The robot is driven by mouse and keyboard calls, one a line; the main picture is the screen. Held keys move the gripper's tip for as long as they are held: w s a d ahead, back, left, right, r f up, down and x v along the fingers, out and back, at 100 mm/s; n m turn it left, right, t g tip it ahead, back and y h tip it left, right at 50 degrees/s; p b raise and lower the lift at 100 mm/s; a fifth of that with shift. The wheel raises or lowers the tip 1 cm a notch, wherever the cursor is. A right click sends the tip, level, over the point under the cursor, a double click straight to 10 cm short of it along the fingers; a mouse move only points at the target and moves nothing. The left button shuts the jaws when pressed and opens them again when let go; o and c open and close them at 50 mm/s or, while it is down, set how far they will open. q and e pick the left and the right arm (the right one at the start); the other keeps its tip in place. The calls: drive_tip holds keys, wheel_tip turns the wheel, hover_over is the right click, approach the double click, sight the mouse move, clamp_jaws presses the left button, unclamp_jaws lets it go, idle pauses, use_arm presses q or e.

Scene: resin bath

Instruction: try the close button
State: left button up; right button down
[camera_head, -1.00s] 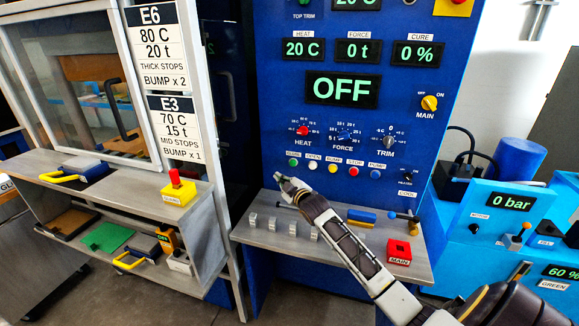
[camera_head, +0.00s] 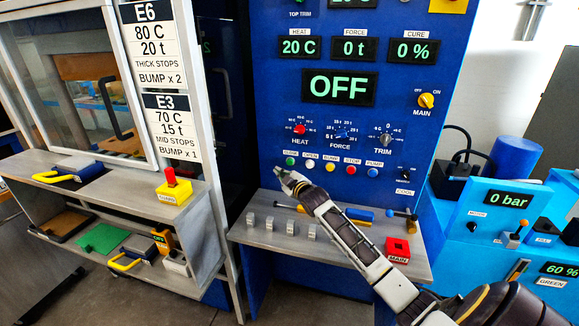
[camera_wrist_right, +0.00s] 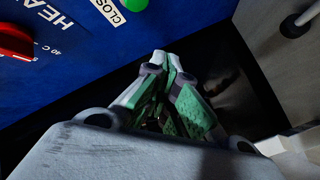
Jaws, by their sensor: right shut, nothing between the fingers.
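The close button (camera_head: 290,161) is the green one at the left end of the button row on the blue press panel (camera_head: 270,110). In the wrist view the green button (camera_wrist_right: 135,4) is cut by the top edge, with its white label (camera_wrist_right: 108,12) partly in frame. My right gripper (camera_head: 279,173) is shut and empty. Its tip is just below and left of the green button in the head view; a gap shows between them. The shut fingertips (camera_wrist_right: 168,60) also show in the wrist view, pointing toward the panel. My left gripper is not in view.
White, yellow, red and blue buttons (camera_head: 373,173) continue the row to the right. Below is a grey shelf (camera_head: 262,235) with metal blocks, a blue-and-yellow tool and a red MAIN block (camera_head: 397,250). The display (camera_head: 340,87) reads OFF. A grey-framed cabinet (camera_head: 190,120) stands left.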

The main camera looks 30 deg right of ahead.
sight(290, 162)
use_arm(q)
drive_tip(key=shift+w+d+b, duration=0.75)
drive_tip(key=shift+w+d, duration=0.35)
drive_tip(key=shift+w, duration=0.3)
use_arm(e)
drive_tip(key=shift+w+d, duration=0.95)
drive_tip(key=shift+d, duration=0.15)
drive_tip(key=shift+w+d, duration=0.9)
drive_tip(key=shift+d, duration=0.2)
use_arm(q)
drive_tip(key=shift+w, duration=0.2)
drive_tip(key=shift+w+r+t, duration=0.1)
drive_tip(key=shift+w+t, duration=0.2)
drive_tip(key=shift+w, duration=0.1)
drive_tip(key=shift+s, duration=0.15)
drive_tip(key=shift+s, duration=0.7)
use_arm(e)
drive_tip(key=shift+w+d, duration=0.15)
drive_tip(key=shift+w, duration=0.05)
drive_tip(key=shift+d, duration=0.1)
